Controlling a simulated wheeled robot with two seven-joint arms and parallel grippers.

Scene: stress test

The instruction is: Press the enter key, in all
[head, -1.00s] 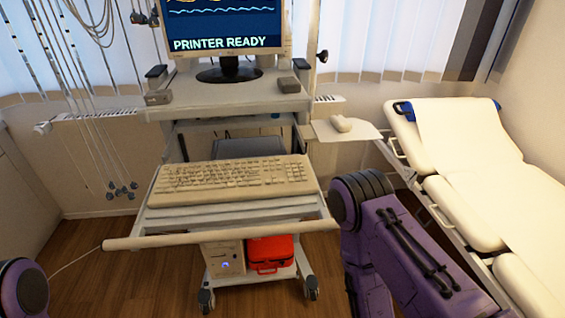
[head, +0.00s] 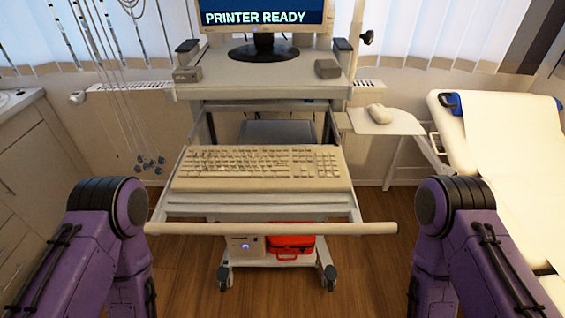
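The beige keyboard (head: 258,169) lies on the pulled-out tray (head: 240,210) of a medical cart, straight ahead in the head view. Its single keys, the enter key among them, are too small to tell apart surely. The monitor (head: 262,18) above it reads "PRINTER READY". My two purple arms show at the lower left and lower right, on either side of the tray and apart from the keyboard. Neither gripper is in the picture.
A mouse (head: 379,113) sits on a small side shelf (head: 405,124) at right. A padded couch (head: 475,135) stands at far right. A bar (head: 270,229) runs along the tray's front. Cables hang at left. A red case (head: 290,247) is below.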

